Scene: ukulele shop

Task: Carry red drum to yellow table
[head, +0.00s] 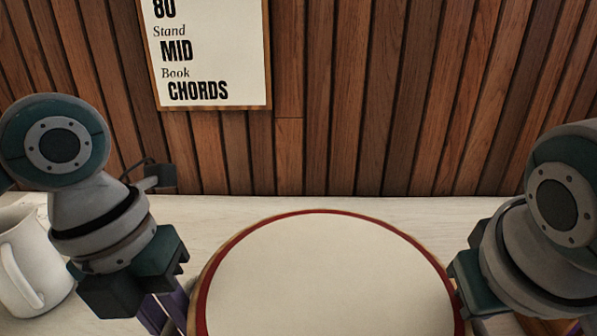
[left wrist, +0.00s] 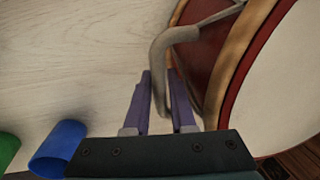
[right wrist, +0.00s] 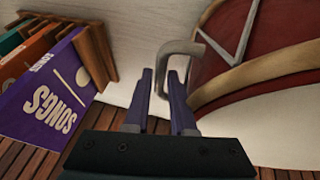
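The red drum (head: 325,275) has a pale round head and a red rim, and fills the bottom middle of the head view. Its red side shows in the left wrist view (left wrist: 203,62) and right wrist view (right wrist: 222,65). My left gripper (head: 172,300) is at the drum's left, its purple fingers closed in on a grey handle (left wrist: 172,38). My right gripper (head: 460,305) is at its right, its fingers closed in on another grey handle (right wrist: 180,46). The drum's underside is hidden. I cannot pick out a yellow table.
The drum is over a whitish wooden surface (head: 200,212) against a brown slatted wall (head: 340,100) with a sign (head: 210,50). A white pitcher (head: 30,262) stands at the left. Blue (left wrist: 57,148) and green (left wrist: 6,150) objects lie near the left gripper. A purple songbook (right wrist: 60,95) sits in a rack near the right gripper.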

